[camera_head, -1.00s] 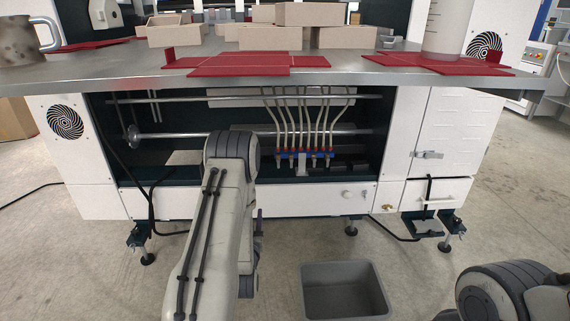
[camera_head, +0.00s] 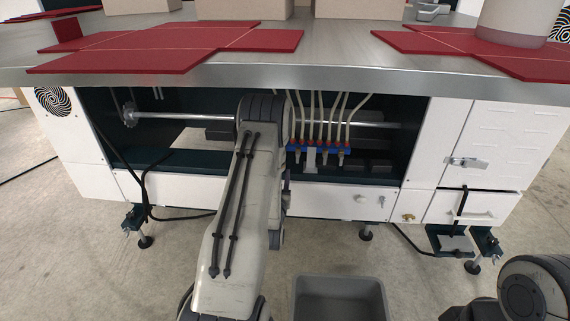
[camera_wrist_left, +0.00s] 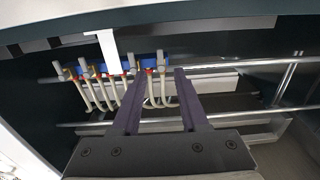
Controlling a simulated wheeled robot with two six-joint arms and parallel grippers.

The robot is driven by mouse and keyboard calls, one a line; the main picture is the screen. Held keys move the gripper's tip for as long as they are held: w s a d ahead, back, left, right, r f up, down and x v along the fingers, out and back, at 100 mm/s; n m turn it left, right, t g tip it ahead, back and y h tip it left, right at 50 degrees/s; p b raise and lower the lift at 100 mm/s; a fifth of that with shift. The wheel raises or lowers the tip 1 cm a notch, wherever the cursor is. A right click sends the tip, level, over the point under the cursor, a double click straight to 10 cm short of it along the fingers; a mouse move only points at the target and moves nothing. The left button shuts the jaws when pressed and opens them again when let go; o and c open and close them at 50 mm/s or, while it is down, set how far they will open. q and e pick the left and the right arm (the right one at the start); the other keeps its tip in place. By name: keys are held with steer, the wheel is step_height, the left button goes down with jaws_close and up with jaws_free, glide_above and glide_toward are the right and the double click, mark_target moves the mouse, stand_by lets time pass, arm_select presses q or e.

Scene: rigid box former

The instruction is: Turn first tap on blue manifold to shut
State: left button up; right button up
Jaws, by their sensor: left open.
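The blue manifold (camera_head: 318,152) is in the open bay under the table in the head view, with several pale hoses rising from red fittings and several metallic taps below. My left arm covers the area beside its left end. In the left wrist view the manifold (camera_wrist_left: 118,68) appears inverted, hoses downward. My left gripper (camera_wrist_left: 160,72) is open, its two dark fingers pointing at the manifold's right end there. An end tap (camera_wrist_left: 161,60) shows between the fingertips; contact cannot be told. Tap handle angles are too small to read. In the head view the left gripper is hidden behind my arm.
The metal tabletop (camera_head: 350,75) overhangs the bay, with red cardboard sheets (camera_head: 165,48) on it. A metal rod (camera_head: 190,118) crosses the bay. A grey bin (camera_head: 338,302) stands on the floor in front. My right arm shows at the bottom right.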

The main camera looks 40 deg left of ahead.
arm_select(q)
steer(key=b+x, duration=0.2)
steer(key=x, duration=0.4)
steer(key=shift+w+a, duration=0.2)
steer(key=shift+w, duration=0.1)
jaws_close()
